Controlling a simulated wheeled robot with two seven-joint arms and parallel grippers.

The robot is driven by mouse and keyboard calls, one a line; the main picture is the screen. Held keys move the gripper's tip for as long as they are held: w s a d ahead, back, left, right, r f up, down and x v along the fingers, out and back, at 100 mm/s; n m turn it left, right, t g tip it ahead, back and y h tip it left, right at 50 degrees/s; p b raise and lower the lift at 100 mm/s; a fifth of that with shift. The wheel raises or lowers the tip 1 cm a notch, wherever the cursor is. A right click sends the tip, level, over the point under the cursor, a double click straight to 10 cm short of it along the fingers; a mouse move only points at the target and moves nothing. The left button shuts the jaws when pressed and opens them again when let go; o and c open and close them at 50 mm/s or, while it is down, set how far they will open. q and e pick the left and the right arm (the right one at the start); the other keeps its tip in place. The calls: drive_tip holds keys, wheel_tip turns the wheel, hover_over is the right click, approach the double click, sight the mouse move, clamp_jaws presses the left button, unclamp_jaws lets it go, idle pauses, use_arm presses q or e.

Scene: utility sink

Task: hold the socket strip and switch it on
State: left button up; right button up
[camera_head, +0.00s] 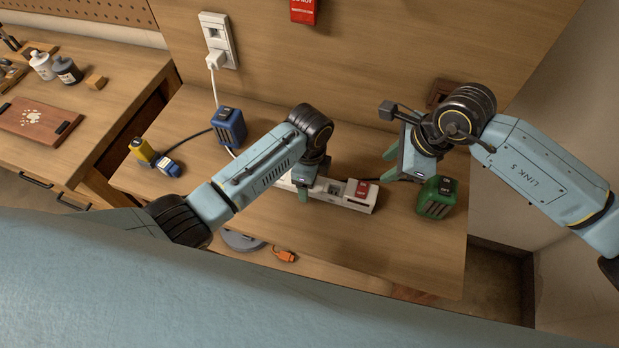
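The white socket strip (345,202) lies on the wooden bench, with a red switch (363,189) near its right end. My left gripper (303,191) is down at the strip's left part. One green fingertip shows at the strip's near side; the other finger is hidden, so its grip is unclear. The arm covers the strip's left end. My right gripper (388,165) is open and empty, above and to the right of the switch, its two green fingers apart and pointing left.
A green adapter (436,198) stands just right of the strip. A blue adapter (229,127) and a yellow-blue plug (153,157) are at left. A wall outlet (218,40) holds a white plug. An orange plug (284,254) lies lower down. The bench's right front is clear.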

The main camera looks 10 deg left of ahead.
use_arm(q)
drive_tip(key=shift+f, duration=0.35)
drive_tip(key=shift+c, duration=0.4)
